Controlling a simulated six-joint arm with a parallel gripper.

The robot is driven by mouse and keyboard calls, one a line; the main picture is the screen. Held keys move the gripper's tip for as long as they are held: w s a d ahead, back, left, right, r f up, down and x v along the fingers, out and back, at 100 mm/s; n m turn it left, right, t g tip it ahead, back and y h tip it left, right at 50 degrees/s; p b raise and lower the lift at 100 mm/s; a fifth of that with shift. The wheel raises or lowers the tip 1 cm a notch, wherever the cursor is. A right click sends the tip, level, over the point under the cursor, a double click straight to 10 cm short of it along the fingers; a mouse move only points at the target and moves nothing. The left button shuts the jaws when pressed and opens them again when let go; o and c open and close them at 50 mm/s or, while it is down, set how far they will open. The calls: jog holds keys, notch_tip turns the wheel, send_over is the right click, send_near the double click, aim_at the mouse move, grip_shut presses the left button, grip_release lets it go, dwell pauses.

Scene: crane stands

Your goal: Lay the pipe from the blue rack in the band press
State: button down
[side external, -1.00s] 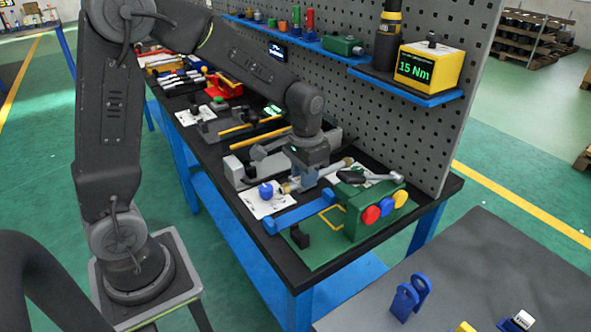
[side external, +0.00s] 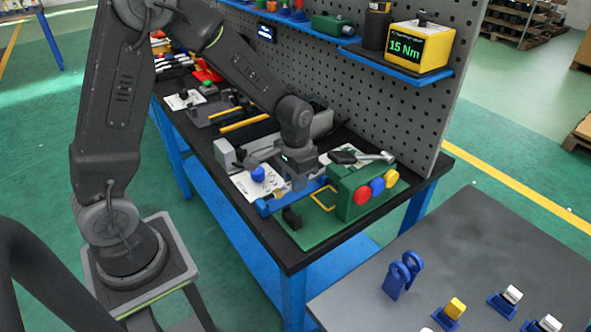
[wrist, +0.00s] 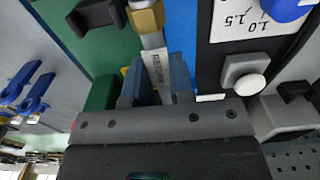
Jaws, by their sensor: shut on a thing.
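My gripper (side external: 297,182) is low over the front part of the bench, pointing down. In the wrist view it (wrist: 150,85) is shut on a thin grey pipe (wrist: 153,42) with a brass fitting (wrist: 146,18) and a white lettered label. The low blue rack (side external: 266,208) lies below and partly behind the gripper; its blue strip (wrist: 182,28) runs beside the pipe in the wrist view. A green fixture (side external: 345,190) with red, blue and yellow knobs stands right of the gripper on a green base plate (side external: 320,232) with a yellow outline. Which part is the band press I cannot tell.
A black block (side external: 291,217) stands on the base plate. A white card with a blue knob (side external: 258,174) and a grey vise-like tool (side external: 225,154) lie to the left. The pegboard (side external: 400,120) rises behind. A grey table (side external: 480,250) holds small parts at the right.

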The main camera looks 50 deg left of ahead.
jog(key=d, duration=0.5)
jog(key=shift+r, duration=0.15)
jog(key=shift+f, duration=1)
jog(key=c, duration=0.9)
grip_release()
